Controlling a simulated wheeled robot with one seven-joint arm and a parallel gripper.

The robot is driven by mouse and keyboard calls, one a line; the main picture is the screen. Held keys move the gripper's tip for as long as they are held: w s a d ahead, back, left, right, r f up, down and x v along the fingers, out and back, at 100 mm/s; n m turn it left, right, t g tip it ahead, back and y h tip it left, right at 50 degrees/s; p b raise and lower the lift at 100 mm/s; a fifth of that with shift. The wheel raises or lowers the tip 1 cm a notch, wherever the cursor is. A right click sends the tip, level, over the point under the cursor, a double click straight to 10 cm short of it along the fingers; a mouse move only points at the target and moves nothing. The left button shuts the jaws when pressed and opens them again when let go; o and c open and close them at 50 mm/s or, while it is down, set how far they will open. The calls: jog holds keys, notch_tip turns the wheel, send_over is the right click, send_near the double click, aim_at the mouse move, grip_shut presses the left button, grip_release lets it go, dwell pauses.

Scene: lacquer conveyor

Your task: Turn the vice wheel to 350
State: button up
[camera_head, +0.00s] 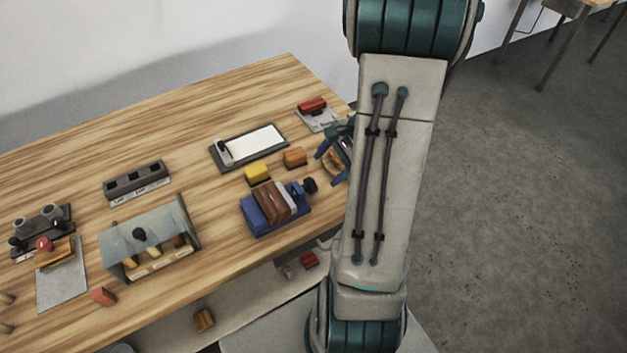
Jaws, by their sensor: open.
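The vice is a blue block (262,222) near the table's front right edge, with a brown block and a pale plate between its parts. Its dark wheel (310,185) sticks out on the right side. No number or scale on the wheel is readable. My gripper (322,165) is to the upper right of the wheel, apart from it in the picture. Its teal fingers are spread open. My arm hides most of the gripper's body. An orange-brown piece shows by the fingers, and I cannot tell whether it is between or behind them.
A yellow block (257,172) and an orange block (295,157) sit just behind the vice. A white board in a dark frame (226,163) and a red-topped device (312,106) are farther back. A clear-covered box (150,240) stands left. The table's back left is clear.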

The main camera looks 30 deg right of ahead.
aim_at(314, 182)
jog(key=x, duration=0.8)
jog(key=shift+w+a+f, duration=0.1)
jog(key=shift+f, duration=0.1)
jog(key=c, duration=1)
